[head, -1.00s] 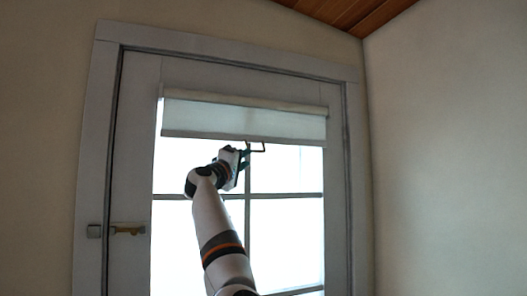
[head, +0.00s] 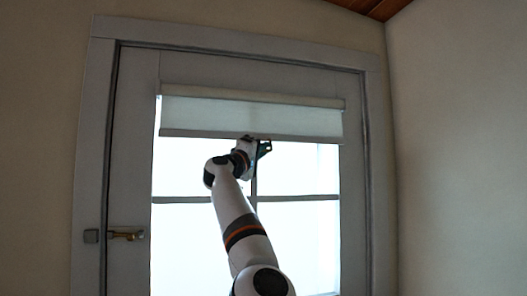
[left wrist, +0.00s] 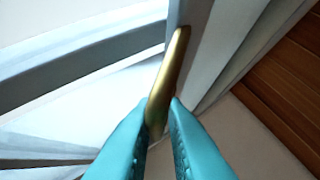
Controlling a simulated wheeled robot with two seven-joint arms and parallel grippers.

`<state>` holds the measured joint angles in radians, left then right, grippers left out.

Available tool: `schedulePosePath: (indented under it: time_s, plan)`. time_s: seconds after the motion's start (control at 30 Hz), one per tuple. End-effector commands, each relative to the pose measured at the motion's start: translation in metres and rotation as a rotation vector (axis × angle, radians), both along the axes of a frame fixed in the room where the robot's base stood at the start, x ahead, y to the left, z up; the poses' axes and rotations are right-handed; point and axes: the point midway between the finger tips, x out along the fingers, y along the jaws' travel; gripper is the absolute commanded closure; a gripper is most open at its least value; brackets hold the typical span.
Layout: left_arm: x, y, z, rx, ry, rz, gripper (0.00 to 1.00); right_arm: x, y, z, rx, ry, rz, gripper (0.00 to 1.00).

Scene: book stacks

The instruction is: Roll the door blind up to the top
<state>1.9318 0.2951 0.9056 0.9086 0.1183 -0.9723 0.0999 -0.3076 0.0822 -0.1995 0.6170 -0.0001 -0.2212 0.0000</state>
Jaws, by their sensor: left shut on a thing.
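The white door blind (head: 230,117) is mostly rolled up, with a short panel hanging below its roller across the top of the door's glass. My left gripper (head: 262,147) is at the blind's bottom edge, near its middle. In the left wrist view, its teal fingers (left wrist: 160,118) are shut on a slim brass-coloured bar (left wrist: 168,75), which appears to be the blind's pull handle. In the head view the gripper mostly hides this handle. My right gripper is not in view.
The grey door (head: 135,160) is closed, with a lever handle (head: 127,235) at its left side. Bright glass panes (head: 300,170) lie behind my arm. A wall (head: 460,150) stands close on the right, and a wooden ceiling (head: 375,8) shows above.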

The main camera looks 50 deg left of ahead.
Motion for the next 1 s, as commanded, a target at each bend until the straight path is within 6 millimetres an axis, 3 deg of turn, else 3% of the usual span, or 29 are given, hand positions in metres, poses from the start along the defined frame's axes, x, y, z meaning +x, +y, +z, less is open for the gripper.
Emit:
schedulePosePath:
  time_s: [0.3,0.6,0.87,0.9,1.0]
  plan:
    - [0.001,0.000,0.002,0.001,0.003,0.001,1.00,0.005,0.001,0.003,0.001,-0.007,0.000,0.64]
    - [0.002,0.000,0.048,0.003,0.006,0.002,1.00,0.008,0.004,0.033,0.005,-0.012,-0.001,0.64]
    - [0.002,0.000,0.045,0.001,0.006,0.000,1.00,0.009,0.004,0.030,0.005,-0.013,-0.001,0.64]
    - [0.002,0.000,0.045,0.001,0.007,0.001,0.86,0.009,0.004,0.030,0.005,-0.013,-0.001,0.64]
    - [0.002,0.000,0.045,0.001,0.006,0.000,0.70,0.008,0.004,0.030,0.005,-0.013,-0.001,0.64]
